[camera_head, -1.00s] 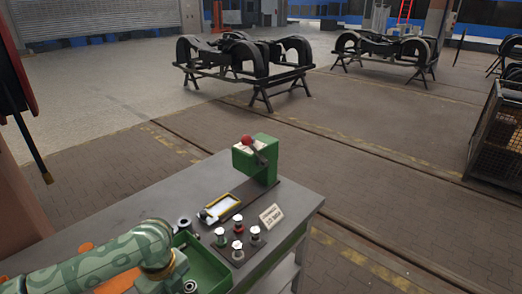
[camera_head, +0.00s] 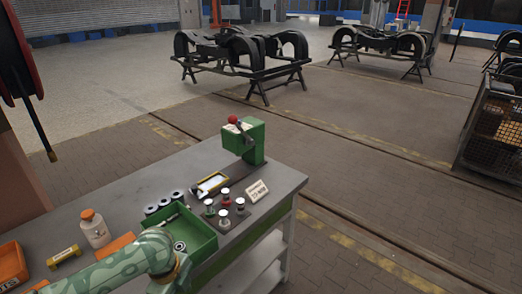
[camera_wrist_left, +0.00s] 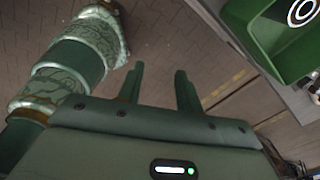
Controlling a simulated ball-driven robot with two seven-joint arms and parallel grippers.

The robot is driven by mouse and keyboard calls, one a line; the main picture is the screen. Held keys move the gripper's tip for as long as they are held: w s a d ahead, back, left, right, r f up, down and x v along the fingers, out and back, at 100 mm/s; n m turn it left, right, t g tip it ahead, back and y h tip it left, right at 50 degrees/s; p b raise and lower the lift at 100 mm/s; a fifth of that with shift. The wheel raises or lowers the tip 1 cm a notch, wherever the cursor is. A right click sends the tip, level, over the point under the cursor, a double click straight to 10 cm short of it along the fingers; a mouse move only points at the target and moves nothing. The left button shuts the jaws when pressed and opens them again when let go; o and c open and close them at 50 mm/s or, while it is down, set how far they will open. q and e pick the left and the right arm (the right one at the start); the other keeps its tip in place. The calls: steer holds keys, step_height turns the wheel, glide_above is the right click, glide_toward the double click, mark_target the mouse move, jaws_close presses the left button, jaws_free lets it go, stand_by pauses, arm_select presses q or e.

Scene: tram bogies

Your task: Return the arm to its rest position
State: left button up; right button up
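My left arm, patterned in green, comes in from the lower left of the head view and bends at a joint beside the green tray (camera_head: 208,240). Its gripper is not visible there. In the left wrist view my left gripper (camera_wrist_left: 158,76) is open, its two fingers apart with only brick floor seen between them. Part of my patterned arm shows at the left of that view. The green tray (camera_wrist_left: 245,28) also shows at its upper right, apart from the fingers, with a ring-shaped part (camera_wrist_left: 303,12) in it. My right gripper is not in view.
The grey workbench (camera_head: 130,180) carries a green press-like device (camera_head: 256,142), a yellow-framed panel (camera_head: 211,184), several knobbed parts, a white sign (camera_head: 257,190), a bottle (camera_head: 95,230) and an orange bin (camera_head: 12,265). Bogie frames (camera_head: 245,55) stand beyond on open floor.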

arm_select(q)
steer(key=s+a+f+n+t+b, duration=0.1)
steer(key=s+f+n+b, duration=0.2)
steer(key=f, duration=0.7)
steer(key=s+a+f+n+b, duration=0.1)
steer(key=s+f+n, duration=0.3)
steer(key=f, duration=0.5)
steer(key=s+a+f+n+t+b, duration=0.15)
steer(key=f+n, duration=0.35)
steer(key=f, duration=0.5)
steer(key=s+f+n+b, duration=0.1)
steer(key=s+f, duration=0.4)
steer(key=s, duration=0.6)
steer(key=s+a+f+n+g+b, duration=0.1)
steer(key=s+f+n, duration=0.2)
steer(key=s, duration=0.8)
steer(key=s+f+n+g+y+b, duration=0.1)
steer(key=s+f+n, duration=0.1)
steer(key=s+f, duration=0.5)
steer(key=s, duration=0.4)
steer(key=shift+a+f+b, duration=0.25)
steer(key=shift+b, duration=0.15)
steer(key=shift+s, duration=0.2)
